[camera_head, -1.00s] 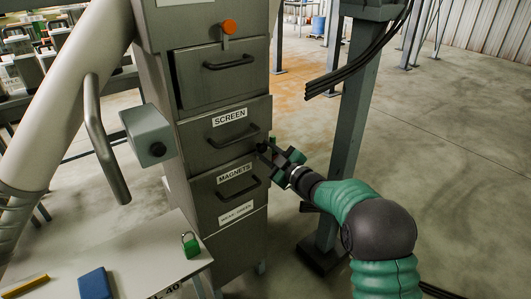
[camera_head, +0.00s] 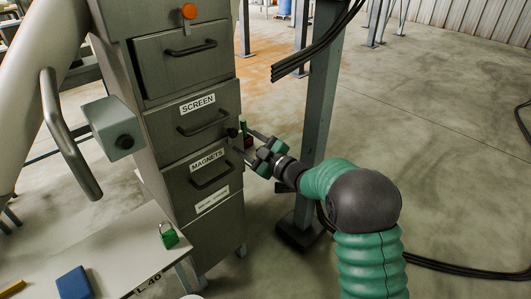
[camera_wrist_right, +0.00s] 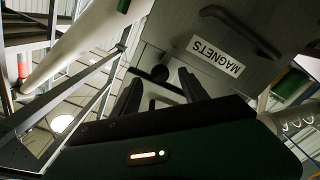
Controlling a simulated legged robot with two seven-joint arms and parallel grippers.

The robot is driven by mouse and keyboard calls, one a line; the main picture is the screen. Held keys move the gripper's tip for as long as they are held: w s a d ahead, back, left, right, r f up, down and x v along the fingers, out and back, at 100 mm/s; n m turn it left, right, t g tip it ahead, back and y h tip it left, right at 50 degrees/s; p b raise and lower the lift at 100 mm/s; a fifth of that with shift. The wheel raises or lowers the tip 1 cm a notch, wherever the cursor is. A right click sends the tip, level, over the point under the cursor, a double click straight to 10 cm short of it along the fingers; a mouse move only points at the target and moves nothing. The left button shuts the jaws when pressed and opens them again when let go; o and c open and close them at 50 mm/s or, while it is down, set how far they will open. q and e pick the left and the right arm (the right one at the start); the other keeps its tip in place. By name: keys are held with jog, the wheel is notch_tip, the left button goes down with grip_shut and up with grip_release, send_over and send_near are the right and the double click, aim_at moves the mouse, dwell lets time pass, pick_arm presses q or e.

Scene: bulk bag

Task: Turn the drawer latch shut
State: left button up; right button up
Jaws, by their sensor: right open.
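The grey drawer cabinet (camera_head: 205,228) stands left of centre in the head view. Its drawers include one labelled SCREEN (camera_head: 160,112) and one labelled MAGNETS (camera_head: 180,192). A dark round knob (camera_head: 232,132) sits at the right edge by the SCREEN drawer; it also shows in the wrist view (camera_wrist_right: 160,73). An orange-knobbed latch (camera_head: 188,11) is above the top drawer. My right gripper (camera_head: 249,142) is open and empty just right of the dark knob. In the wrist view its fingers (camera_wrist_right: 160,92) point toward the knob, which shows between and beyond them. My left gripper is out of view.
A grey post (camera_head: 318,110) stands close behind my right arm. A table (camera_head: 125,245) at lower left bears a green padlock (camera_head: 168,236) and a blue block (camera_head: 74,283). A grey box (camera_head: 112,128) and thick pale pipe are left of the cabinet. The floor at right is mostly clear.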

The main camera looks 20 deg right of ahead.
jog(key=p+v, duration=0.1)
jog(key=v, duration=1.1)
jog(key=shift+s+p, duration=0.15)
jog(key=shift+p, duration=0.15)
jog(key=s+f+m+g+h, duration=0.45)
jog(key=f+m+h, duration=0.2)
jog(key=f, duration=0.25)
jog(key=s+a+f+m+g, duration=0.2)
jog(key=s+a+f+g, duration=0.1)
jog(key=s, duration=0.4)
jog(key=s+a+f+m+g, duration=0.2)
jog(key=s+a+f+g, duration=0.15)
jog(key=s, duration=0.25)
jog(key=s+a+f+m+g, duration=0.2)
jog(key=s+g, duration=0.1)
jog(key=s, duration=0.4)
notch_tip(320, 180, up, 24)
jog(key=p, duration=2.4)
